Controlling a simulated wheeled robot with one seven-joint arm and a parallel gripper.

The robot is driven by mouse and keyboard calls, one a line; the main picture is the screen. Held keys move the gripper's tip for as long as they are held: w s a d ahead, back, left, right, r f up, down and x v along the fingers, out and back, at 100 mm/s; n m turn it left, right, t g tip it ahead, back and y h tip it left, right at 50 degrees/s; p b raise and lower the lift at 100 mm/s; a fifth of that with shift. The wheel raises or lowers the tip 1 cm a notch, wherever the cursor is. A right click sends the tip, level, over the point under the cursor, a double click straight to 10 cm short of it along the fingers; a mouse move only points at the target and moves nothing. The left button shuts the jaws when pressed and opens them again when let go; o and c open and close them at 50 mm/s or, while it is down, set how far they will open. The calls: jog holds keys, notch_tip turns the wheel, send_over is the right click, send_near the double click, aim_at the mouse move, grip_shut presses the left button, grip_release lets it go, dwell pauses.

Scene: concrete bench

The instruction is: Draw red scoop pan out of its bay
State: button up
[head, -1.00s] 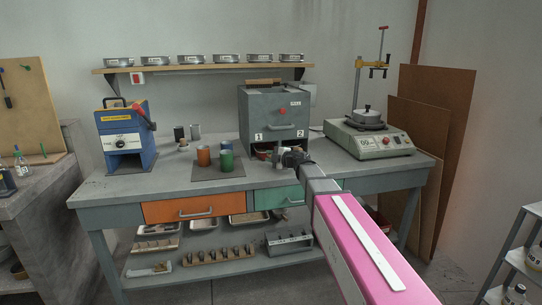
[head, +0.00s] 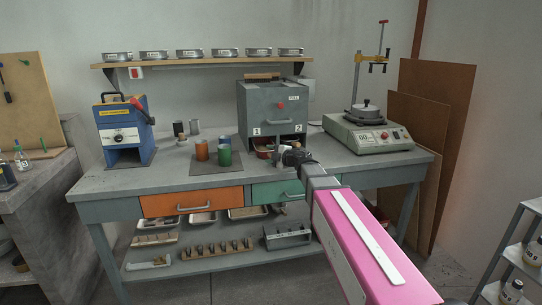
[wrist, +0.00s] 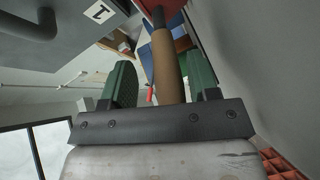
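The red scoop pan (head: 264,153) sits low in bay 1 of the grey mill box (head: 272,100), mostly hidden in the head view. In the wrist view its red part (wrist: 160,7) shows at the top, with a dark neck and a tan handle (wrist: 167,65) pointing towards my palm. My gripper (head: 283,155) is in front of the bays. In the wrist view its green-padded fingers (wrist: 160,84) stand on either side of the handle. A gap shows between the left finger and the handle; the right finger is close to it.
The "1" label (wrist: 98,12) and a dark bar handle (wrist: 30,24) are close by at upper left in the wrist view. Orange (head: 202,149) and green (head: 224,155) cups stand left of the mill. A hotplate-like device (head: 367,135) stands to the right.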

jog(key=v, duration=1)
jog(key=shift+s+d, duration=0.25)
jog(key=shift+d, duration=0.05)
